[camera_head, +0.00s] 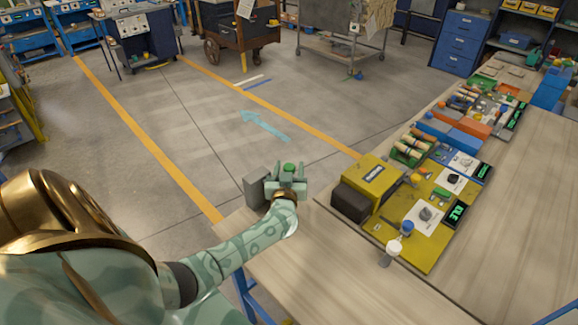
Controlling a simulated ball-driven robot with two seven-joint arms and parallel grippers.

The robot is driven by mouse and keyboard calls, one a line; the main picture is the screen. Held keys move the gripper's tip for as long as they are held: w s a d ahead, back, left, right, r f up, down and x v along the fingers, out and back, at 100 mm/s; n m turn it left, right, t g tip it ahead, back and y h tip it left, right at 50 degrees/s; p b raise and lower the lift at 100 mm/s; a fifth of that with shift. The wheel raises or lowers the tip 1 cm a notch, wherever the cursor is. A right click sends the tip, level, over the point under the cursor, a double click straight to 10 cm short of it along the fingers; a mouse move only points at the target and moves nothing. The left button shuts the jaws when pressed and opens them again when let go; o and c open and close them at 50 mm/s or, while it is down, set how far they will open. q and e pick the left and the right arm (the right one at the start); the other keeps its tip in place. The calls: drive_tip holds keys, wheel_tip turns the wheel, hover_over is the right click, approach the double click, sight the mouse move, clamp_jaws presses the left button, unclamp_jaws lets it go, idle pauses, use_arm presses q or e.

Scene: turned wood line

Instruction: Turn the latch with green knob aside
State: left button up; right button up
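My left gripper (288,170) is at the front-left end of the table, its arm reaching in from the lower left. Its two fingers stand apart, one on each side of a small green knob (289,167). I cannot tell whether either finger touches the knob. A grey block (256,187) stands just left of the gripper. The latch under the knob is mostly hidden by the gripper, so its angle does not show. My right gripper is not in view.
The wooden table (310,262) is bare in front of the gripper. To the right, a yellow board (427,257) holds a yellow-and-dark box (372,179) and small parts. More coloured work boards line the table beyond. Open floor (190,150) lies to the left.

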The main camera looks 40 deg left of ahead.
use_arm(q)
drive_tip(key=shift+s+d, duration=0.1)
drive_tip(key=p+v, duration=0.2)
drive_tip(key=v, duration=1.4)
drive_tip(key=shift+p, duration=0.35)
